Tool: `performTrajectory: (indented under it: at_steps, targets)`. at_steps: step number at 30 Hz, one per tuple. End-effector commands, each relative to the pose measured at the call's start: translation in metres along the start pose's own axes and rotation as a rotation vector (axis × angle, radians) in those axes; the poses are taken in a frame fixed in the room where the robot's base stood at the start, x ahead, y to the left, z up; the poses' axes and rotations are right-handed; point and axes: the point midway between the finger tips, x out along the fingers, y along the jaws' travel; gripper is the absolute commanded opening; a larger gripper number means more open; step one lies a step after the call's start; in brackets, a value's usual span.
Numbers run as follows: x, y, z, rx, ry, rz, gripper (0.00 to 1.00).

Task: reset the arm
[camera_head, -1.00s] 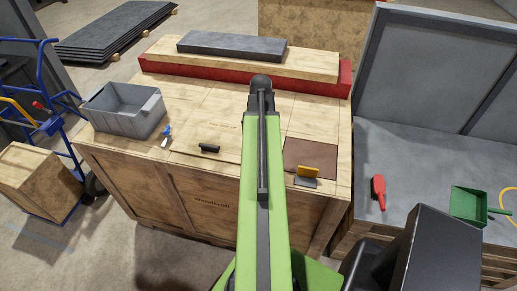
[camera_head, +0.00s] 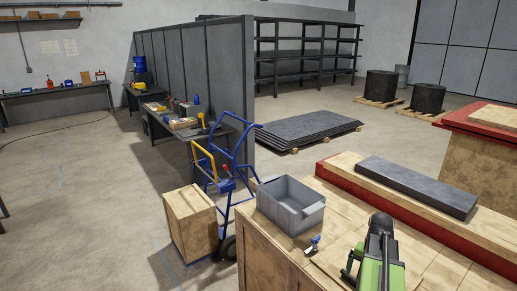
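My arm (camera_head: 378,268) rises at the bottom right, with a green link and a dark joint at its upper end. It stands in front of the wooden crate top (camera_head: 428,250). My gripper cannot be made out; it is hidden behind the arm or out of the frame.
A grey bin (camera_head: 291,207) and a blue-handled tool (camera_head: 312,245) are on the crate. A dark slab (camera_head: 415,186) lies on a red-edged board behind. A blue hand truck (camera_head: 226,165) and wooden box (camera_head: 191,222) stand left. Floor farther left is open.

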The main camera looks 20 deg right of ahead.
Motion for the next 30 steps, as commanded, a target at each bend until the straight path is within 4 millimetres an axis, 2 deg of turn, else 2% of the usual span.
performTrajectory:
  at_steps: [1,3,5,6,8,9,12,15,18,24,27,30]
  targets:
    - [0.011,0.044,-0.019,-0.083,0.0,0.0,1.0]
    - [0.018,0.099,-0.048,-0.166,0.0,0.0,1.0]
    - [0.025,0.142,-0.077,-0.176,0.0,0.0,1.0]
    - [0.029,0.17,-0.099,-0.153,0.0,-0.001,1.0]
    - [0.035,0.208,-0.136,-0.081,0.0,-0.001,1.0]
    - [0.039,0.231,-0.163,-0.003,0.0,-0.001,1.0]
    - [0.046,0.271,-0.221,0.261,0.0,-0.001,1.0]
    - [0.049,0.29,-0.26,0.573,0.0,-0.001,1.0]
    - [0.051,0.297,-0.281,0.922,0.0,-0.001,1.0]
    - [0.049,0.29,-0.285,1.654,0.0,-0.001,1.0]
    - [0.049,0.29,-0.285,1.913,-0.001,-0.001,1.0]
    - [0.049,0.29,-0.285,2.067,-0.001,-0.001,1.0]
